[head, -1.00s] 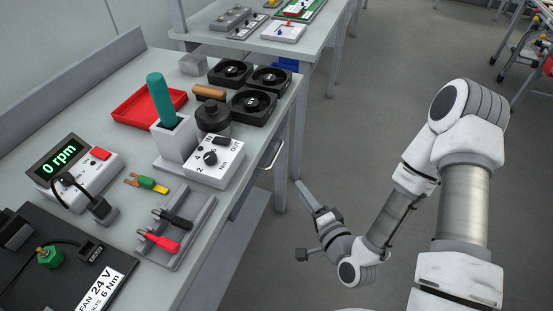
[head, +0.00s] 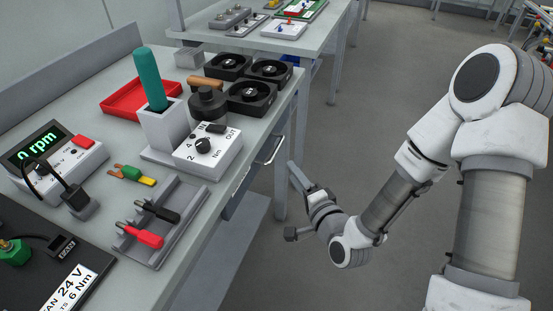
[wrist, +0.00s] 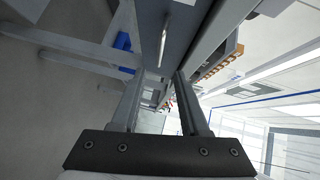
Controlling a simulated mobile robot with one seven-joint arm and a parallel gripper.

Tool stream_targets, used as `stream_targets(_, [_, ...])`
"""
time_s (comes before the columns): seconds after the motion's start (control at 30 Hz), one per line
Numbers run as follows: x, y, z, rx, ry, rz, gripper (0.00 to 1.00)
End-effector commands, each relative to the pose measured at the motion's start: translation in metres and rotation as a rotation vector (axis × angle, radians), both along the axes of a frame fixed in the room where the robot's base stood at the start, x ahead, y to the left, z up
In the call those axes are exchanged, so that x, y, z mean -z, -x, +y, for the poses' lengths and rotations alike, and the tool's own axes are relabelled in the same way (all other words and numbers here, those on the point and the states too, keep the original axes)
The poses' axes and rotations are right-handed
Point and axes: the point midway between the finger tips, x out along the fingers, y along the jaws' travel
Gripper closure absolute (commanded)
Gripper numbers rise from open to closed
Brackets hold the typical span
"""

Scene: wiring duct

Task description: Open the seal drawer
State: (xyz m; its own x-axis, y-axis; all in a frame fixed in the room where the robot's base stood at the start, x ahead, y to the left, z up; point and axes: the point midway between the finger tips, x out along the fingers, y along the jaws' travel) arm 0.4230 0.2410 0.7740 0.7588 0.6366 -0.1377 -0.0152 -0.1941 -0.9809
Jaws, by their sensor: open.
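A drawer sits under the front edge of the near bench. Its front (head: 245,188) is grey, with a bar handle (head: 273,151), and it looks shut. I cannot read a label on it. My gripper (head: 296,172) is just right of and below the handle in the head view, apart from it. In the wrist view the handle (wrist: 164,38) stands out from the grey drawer front (wrist: 188,22), ahead of my open gripper (wrist: 158,88). Nothing is between the two fingers.
The bench top holds a grey box with a teal-handled tool (head: 152,82), a dial box (head: 208,150), a red tray (head: 125,98), fans (head: 252,97) and a lead holder (head: 165,225). A bench leg (head: 281,180) stands beside the gripper. The floor to the right is open.

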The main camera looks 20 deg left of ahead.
Motion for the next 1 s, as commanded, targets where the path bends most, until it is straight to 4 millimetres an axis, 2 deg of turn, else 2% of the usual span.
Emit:
stream_targets(0.3, [0.01, -0.05, 0.043, -0.001, 0.0, -0.004, 0.55])
stream_targets(0.5, [0.015, -0.075, 0.063, 0.0, -0.001, -0.001, 0.55])
stream_targets(0.7, [0.016, -0.087, 0.073, 0.0, 0.001, -0.001, 0.55])
stream_targets(1.0, [0.016, -0.089, 0.074, 0.001, 0.001, -0.001, 0.55])
